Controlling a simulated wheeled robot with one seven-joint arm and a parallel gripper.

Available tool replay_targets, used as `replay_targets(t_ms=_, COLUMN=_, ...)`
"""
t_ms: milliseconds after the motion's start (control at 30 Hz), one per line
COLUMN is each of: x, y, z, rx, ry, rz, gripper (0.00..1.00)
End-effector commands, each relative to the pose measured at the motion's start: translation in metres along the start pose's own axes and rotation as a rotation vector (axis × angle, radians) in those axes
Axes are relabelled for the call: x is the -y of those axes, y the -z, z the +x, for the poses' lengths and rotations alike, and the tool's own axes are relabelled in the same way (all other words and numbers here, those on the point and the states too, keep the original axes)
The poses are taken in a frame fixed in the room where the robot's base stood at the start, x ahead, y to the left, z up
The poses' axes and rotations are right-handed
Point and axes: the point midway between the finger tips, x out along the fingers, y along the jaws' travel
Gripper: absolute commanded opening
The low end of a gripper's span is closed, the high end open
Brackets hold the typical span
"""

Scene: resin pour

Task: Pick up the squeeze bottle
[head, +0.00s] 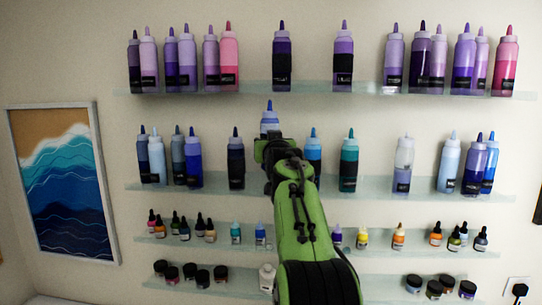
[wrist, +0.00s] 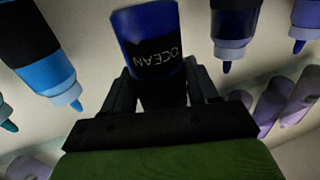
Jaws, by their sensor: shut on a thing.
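A blue squeeze bottle (wrist: 148,22) with a black label reading "OCEAN" is between the fingers of my gripper (wrist: 160,78) in the wrist view, where it shows upside down. My gripper is shut on it. In the head view my gripper (head: 272,148) is in front of the second shelf. The bottle's blue tip and pale collar (head: 269,119) stick up above it, roughly upright. The rest of the bottle is hidden behind my gripper there. I cannot tell whether its base touches the shelf.
Similar bottles stand on the second shelf (head: 382,184), with a dark blue one (head: 236,163) to the left and a blue one (head: 313,150) to the right. More bottles line the top shelf (head: 310,87). Small bottles and jars fill the lower shelves. A wave picture (head: 65,185) hangs left.

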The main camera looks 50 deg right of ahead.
Motion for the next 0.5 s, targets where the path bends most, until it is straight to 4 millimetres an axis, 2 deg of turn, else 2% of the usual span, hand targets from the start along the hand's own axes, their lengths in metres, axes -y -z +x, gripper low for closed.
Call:
replay_targets(t_ms=33, x=0.003, y=-0.011, z=-0.012, rx=-0.003, ry=0.0, rz=-0.001, gripper=0.2)
replay_targets(t_ms=167, x=0.011, y=-0.013, z=-0.042, rx=-0.003, ry=0.001, rz=0.0, gripper=0.2)
replay_targets(t_ms=400, x=0.028, y=-0.013, z=-0.114, rx=-0.005, ry=0.002, rz=0.0, gripper=0.2)
replay_targets(t_ms=500, x=0.034, y=-0.012, z=-0.139, rx=-0.003, ry=0.002, rz=0.001, gripper=0.2)
